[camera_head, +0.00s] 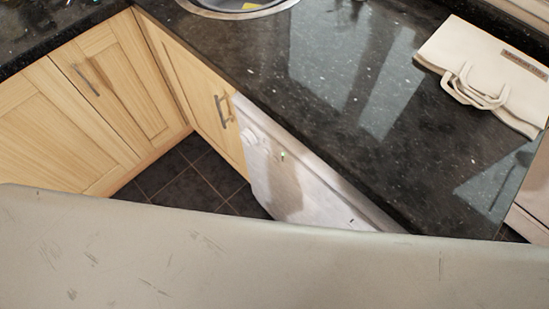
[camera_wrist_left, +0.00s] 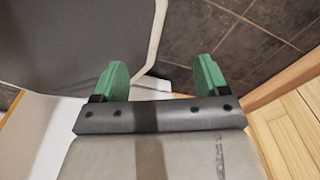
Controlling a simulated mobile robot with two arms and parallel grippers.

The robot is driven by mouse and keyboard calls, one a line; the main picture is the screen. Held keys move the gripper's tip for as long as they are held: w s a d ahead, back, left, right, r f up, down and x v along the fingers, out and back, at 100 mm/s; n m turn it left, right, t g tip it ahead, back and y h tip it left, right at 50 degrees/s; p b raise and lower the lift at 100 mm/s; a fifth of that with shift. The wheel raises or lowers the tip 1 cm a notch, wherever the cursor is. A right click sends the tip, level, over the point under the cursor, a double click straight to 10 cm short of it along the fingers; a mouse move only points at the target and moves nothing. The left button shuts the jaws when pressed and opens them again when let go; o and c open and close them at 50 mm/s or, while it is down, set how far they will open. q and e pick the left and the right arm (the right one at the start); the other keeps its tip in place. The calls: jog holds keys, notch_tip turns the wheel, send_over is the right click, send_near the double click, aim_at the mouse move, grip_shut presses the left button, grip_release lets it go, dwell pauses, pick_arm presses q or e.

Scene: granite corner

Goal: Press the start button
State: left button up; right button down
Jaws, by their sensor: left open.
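A white appliance (camera_head: 300,190) is set under the dark counter in the head view. Its front carries a round knob (camera_head: 250,136) and a few small controls at the upper left. A small pale control (camera_head: 283,155) stands out to the right of the knob; I cannot tell which control is the start button. My left gripper (camera_wrist_left: 162,79), with green fingertips, is open and empty in the left wrist view, over dark floor tiles and a pale surface. No gripper shows in the head view. A scratched pale-grey surface hides the appliance's lower part.
A speckled black counter (camera_head: 330,100) runs above the appliance, with a sink (camera_head: 240,10) at the back and a white bag (camera_head: 490,70) at the right. Wooden cabinets (camera_head: 100,90) with metal handles stand left. Dark tiled floor (camera_head: 190,180) is clear between them.

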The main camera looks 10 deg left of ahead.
dwell(0.3)
pick_arm(q)
grip_shut()
dwell(0.3)
dwell(1.2)
